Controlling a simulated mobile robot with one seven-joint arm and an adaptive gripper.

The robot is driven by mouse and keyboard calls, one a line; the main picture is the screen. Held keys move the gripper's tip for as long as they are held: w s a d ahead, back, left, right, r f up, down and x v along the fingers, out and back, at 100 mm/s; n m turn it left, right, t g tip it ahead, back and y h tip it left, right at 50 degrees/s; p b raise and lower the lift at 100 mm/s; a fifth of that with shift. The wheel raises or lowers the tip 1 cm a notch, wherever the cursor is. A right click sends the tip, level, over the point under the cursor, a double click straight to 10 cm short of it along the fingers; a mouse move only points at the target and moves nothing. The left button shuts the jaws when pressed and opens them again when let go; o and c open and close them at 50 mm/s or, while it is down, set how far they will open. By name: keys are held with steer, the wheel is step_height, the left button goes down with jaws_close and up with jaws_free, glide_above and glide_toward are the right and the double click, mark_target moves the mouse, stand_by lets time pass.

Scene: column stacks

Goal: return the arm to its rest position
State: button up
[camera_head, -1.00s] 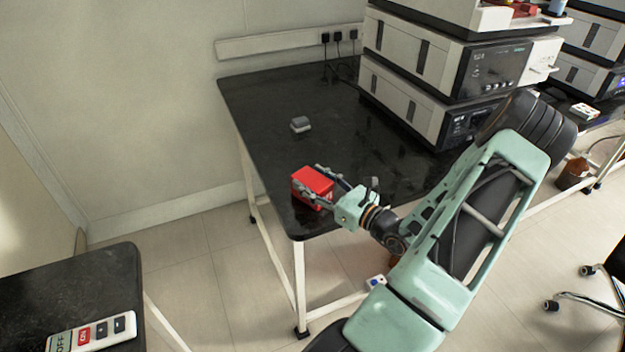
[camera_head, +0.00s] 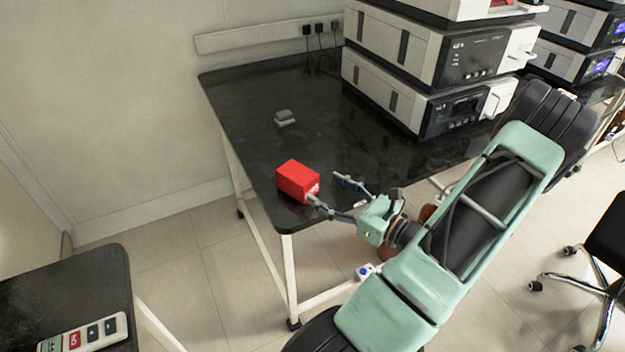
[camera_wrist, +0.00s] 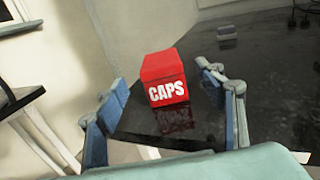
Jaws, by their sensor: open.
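My gripper (camera_head: 325,190) is open and empty at the front corner of the black table (camera_head: 255,100). A red box (camera_head: 297,180) stands on that table near its front left edge, just beyond my fingertips. In the wrist view the red box (camera_wrist: 164,78) shows white "CAPS" lettering and sits between and beyond the two blue-padded fingers (camera_wrist: 165,105). The near fingertip looks close to the box in the head view; I cannot tell whether it touches. My arm reaches in from the lower right, over the table's front edge.
Stacked instruments (camera_head: 430,75) stand on the table's right part. A small grey object (camera_head: 285,117) lies farther back, with clear tabletop around it. Another black table (camera_head: 70,285) with a switch panel (camera_head: 85,335) is at lower left. A chair (camera_head: 600,240) stands at right.

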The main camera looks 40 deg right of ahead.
steer(key=shift+s+d, duration=0.15)
steer(key=shift+s, duration=0.75)
